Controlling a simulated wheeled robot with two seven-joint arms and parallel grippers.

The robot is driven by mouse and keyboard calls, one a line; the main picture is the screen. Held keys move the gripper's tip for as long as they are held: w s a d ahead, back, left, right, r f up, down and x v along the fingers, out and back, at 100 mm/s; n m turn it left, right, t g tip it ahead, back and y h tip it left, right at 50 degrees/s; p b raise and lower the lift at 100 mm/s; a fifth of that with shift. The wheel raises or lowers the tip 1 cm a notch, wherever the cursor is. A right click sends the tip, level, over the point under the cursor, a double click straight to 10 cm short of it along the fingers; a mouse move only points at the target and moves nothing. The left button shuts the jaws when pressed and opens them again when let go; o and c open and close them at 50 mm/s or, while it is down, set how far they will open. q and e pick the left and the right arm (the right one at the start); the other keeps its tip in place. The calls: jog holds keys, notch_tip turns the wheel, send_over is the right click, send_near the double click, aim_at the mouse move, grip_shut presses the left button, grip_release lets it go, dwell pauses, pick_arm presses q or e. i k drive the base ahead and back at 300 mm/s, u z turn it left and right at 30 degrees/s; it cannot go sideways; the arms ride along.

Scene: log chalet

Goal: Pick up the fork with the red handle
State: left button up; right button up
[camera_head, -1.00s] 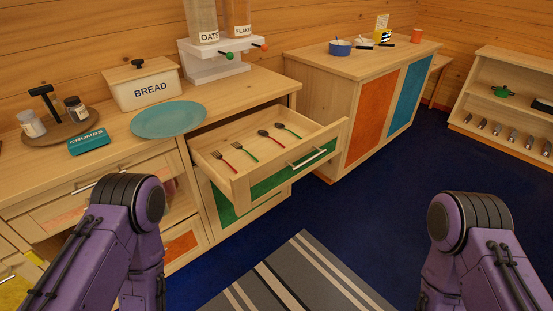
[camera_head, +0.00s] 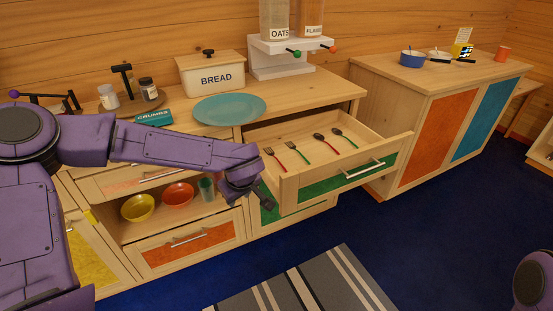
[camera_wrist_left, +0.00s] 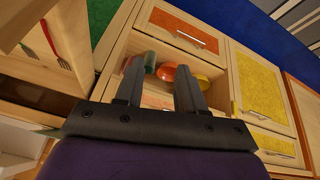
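The fork with the red handle (camera_head: 275,160) lies in the open drawer (camera_head: 292,191), nearest the drawer's left side. To its right lie a fork with a green handle (camera_head: 297,153), a spoon with a red handle (camera_head: 326,146) and a spoon with a green handle (camera_head: 344,137). My left gripper (camera_head: 263,203) is outside the drawer, just left of its front corner and below the fork. In the left wrist view my left gripper (camera_wrist_left: 158,78) has its fingers apart with nothing between them. Red-handled cutlery (camera_wrist_left: 57,52) shows there at upper left. My right gripper is out of view.
The counter above holds a teal plate (camera_head: 230,109), a bread box (camera_head: 211,76) and a cereal dispenser (camera_head: 281,58). Below, an open shelf holds a yellow bowl (camera_head: 137,208), an orange bowl (camera_head: 177,195) and a greenish cup (camera_head: 207,187). A striped rug (camera_head: 300,287) lies in front.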

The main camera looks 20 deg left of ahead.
aim_at(272, 154)
jog(key=i, duration=0.95)
